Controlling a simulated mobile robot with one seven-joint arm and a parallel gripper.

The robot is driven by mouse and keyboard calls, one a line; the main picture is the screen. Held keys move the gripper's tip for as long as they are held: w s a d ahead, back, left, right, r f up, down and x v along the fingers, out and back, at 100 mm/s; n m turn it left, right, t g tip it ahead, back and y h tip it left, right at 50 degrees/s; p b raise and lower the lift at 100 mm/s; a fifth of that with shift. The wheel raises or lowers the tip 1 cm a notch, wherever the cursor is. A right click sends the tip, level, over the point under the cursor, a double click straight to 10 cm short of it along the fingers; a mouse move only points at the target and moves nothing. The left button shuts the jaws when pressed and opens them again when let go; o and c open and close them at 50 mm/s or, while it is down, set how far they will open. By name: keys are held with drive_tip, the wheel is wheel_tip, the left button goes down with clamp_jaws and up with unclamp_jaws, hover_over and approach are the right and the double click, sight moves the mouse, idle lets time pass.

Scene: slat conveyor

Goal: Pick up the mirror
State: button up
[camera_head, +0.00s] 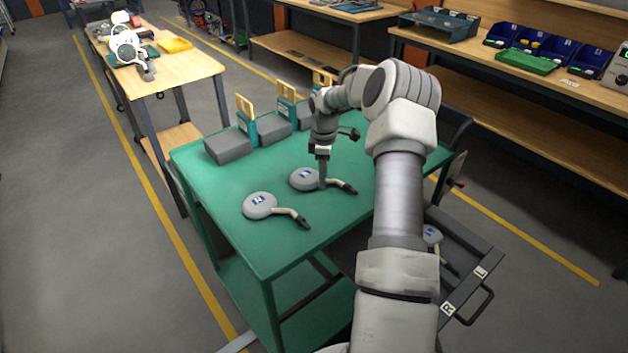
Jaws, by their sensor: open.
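Two mirrors lie on the green table (228,208), each with a round grey head and a bent stalk with a dark end. The nearer mirror (259,206) is at the table's front left. The farther mirror (304,179) lies just behind and to its right. My gripper (322,184) points down at the farther mirror's stalk, beside its head. Its fingers hide part of that mirror; whether they touch it I cannot tell. A third mirror (432,235) shows partly in a dark tray at the right, behind my arm.
Grey blocks with teal and wooden stands (247,128) line the table's back edge. The dark tray (470,290) with R and L labels adjoins the right side. A wooden bench (185,70) stands at the left. The table's left front is clear.

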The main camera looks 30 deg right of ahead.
clamp_jaws()
drive_tip(key=shift+r, duration=0.2)
